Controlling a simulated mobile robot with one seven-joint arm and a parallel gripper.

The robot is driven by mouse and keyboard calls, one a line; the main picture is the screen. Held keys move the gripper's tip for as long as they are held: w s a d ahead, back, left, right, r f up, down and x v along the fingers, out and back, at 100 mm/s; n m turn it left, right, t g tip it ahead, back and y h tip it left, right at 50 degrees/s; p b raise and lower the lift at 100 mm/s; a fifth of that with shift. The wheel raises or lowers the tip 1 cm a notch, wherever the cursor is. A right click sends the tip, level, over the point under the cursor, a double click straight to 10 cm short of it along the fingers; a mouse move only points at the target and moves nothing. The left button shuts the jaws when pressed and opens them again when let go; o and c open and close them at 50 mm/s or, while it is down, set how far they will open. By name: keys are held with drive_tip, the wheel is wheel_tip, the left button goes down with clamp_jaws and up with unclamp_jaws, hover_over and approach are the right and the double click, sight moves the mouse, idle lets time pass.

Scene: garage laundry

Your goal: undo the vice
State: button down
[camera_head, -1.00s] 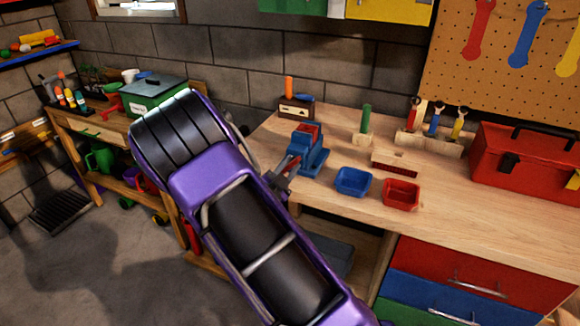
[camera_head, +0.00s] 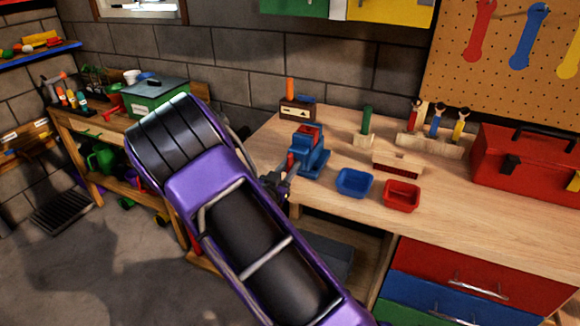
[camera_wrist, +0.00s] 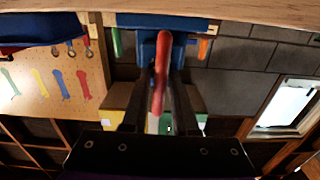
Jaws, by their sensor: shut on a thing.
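The blue vice (camera_head: 309,158) stands on the left part of the wooden workbench, with a red piece at its top. Its red handle (camera_head: 291,161) is on the side facing my arm. My gripper (camera_head: 278,181) is at that handle, just off the bench's left edge. In the wrist view the red handle (camera_wrist: 160,75) runs between my two dark fingers, which are shut on it. The blue vice body (camera_wrist: 147,50) shows behind the handle. My fingers and the handle hide part of the vice there.
A blue bin (camera_head: 355,183) and a red bin (camera_head: 402,196) sit right of the vice. A wooden block with a green peg (camera_head: 366,121), a tool rack (camera_head: 430,143) and a red toolbox (camera_head: 525,165) stand farther along. The bench front is clear.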

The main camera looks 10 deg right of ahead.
drive_tip(key=shift+w+r+n+p, duration=0.15)
drive_tip(key=shift+n+p, duration=0.15)
drive_tip(key=shift+n, duration=1.2)
drive_tip(key=shift+d, duration=0.1)
idle(0.3)
drive_tip(key=c, duration=0.8)
unclamp_jaws()
drive_tip(key=shift+c, duration=0.2)
drive_tip(key=v, duration=1.7)
drive_tip(key=shift+a, duration=0.2)
